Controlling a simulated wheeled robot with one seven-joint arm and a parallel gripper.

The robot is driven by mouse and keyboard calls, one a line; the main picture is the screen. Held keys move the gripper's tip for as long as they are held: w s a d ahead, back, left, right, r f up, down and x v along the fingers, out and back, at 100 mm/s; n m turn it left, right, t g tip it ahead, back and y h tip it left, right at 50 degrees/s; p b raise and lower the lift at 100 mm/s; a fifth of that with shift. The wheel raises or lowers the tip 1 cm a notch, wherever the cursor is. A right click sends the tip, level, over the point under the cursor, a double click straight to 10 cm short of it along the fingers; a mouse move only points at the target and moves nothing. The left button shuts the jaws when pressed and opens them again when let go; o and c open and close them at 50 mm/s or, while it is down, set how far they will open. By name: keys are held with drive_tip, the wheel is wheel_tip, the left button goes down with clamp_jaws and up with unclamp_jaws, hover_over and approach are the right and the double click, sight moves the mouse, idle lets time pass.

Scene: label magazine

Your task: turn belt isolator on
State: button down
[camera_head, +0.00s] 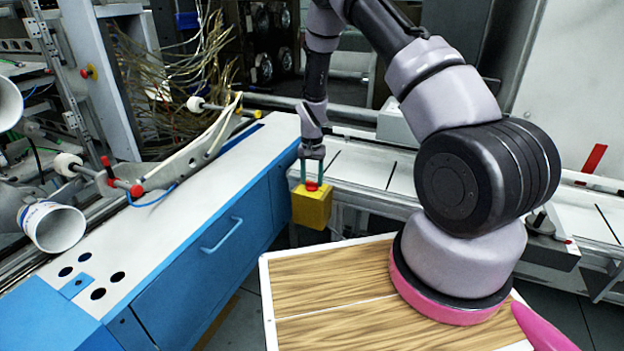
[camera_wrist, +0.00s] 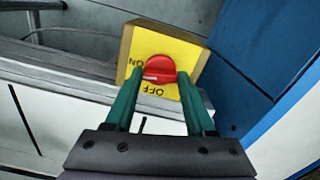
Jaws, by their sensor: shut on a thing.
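The belt isolator is a yellow box (camera_head: 312,208) at the end of the white conveyor, with a red rotary knob (camera_head: 312,186) on its top. In the wrist view the yellow face (camera_wrist: 188,52) carries the words ON at the left and OFF at the bottom, and the red knob (camera_wrist: 158,68) has a white mark at its left side, near ON and just above OFF. My gripper (camera_head: 312,181) points down at the box. Its two teal fingers in the wrist view (camera_wrist: 159,75) are shut on the knob, one on each side. The fingers hide part of the face.
A blue cabinet with a white top (camera_head: 215,200) stands close at the left of the box. The conveyor (camera_head: 380,170) runs right behind it. Rollers, a white cup-like roll (camera_head: 52,226) and loose wires lie farther left. A gap shows below the box.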

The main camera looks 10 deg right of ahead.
sight(312, 182)
drive_tip(key=shift+m, duration=1.1)
drive_tip(key=shift+c, duration=1.2)
unclamp_jaws()
drive_tip(key=shift+r, duration=0.15)
wheel_tip(312, 182, up, 11)
drive_tip(key=shift+f, duration=0.2)
